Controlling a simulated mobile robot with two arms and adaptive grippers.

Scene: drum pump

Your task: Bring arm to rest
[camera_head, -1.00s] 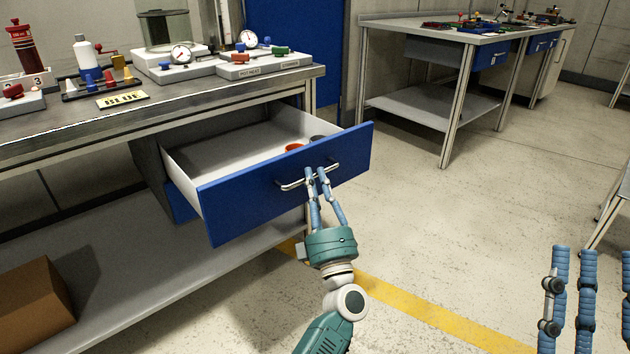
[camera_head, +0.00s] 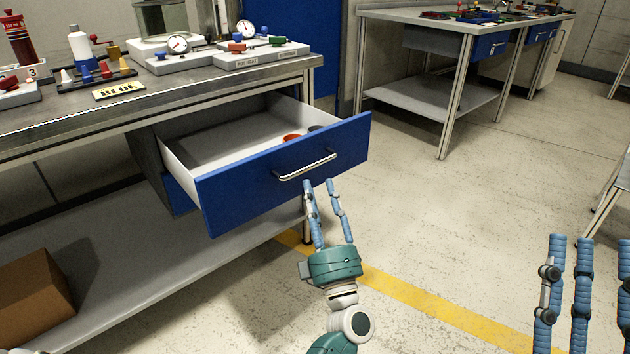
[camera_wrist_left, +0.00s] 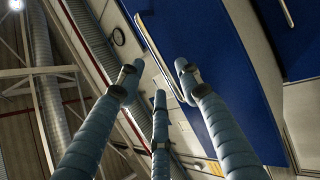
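My left gripper (camera_head: 320,184) is in front of and just below the drawer handle (camera_head: 305,166), apart from it. Its blue fingers are spread and empty. In the left wrist view the spread fingers (camera_wrist_left: 150,90) point up toward the blue drawer front (camera_wrist_left: 215,65), with the metal handle (camera_wrist_left: 160,55) beside them. The blue drawer (camera_head: 240,190) stands pulled out from the workbench. My right gripper (camera_head: 582,245) is at the bottom right corner. Its blue fingers stand upright and apart with nothing visible between them, and its lower part is cut off.
The open drawer holds an orange round item (camera_head: 292,138) and a grey one. The workbench top (camera_head: 150,100) carries gauges, a bottle and small parts. A cardboard box (camera_head: 30,290) sits on the lower shelf. A second bench (camera_head: 430,22) stands at the back. The floor between is free.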

